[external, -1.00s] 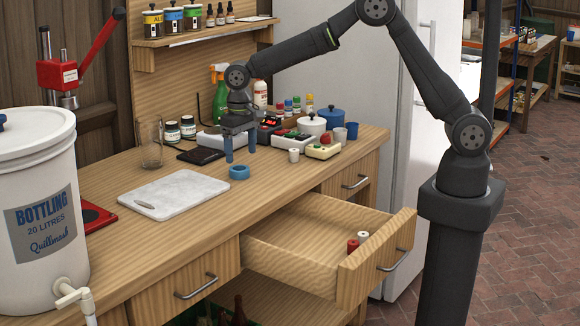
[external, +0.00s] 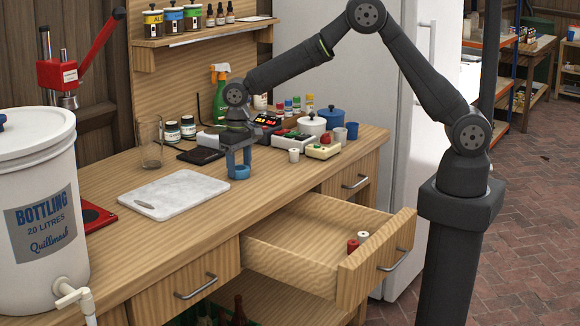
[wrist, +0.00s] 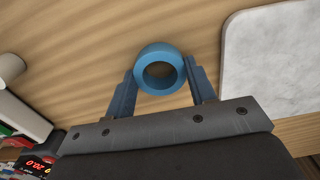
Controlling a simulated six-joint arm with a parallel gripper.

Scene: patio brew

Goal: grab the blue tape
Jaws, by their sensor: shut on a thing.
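The blue tape (external: 239,172) is a small ring on the wooden bench, right of the white cutting board. It also shows in the wrist view (wrist: 160,69), between the two blue fingers. My gripper (external: 238,168) points down over the tape and is shut on it, one finger on each side. In the wrist view my gripper (wrist: 160,80) has its fingertips against the ring's left and right sides. The tape appears to rest on the bench, though I cannot tell its exact height.
The white cutting board (external: 173,192) lies to the left. A small white cup (external: 294,155), a white pot (external: 312,125) and several devices stand to the right and behind. An open drawer (external: 310,240) with red and white spools juts out in front.

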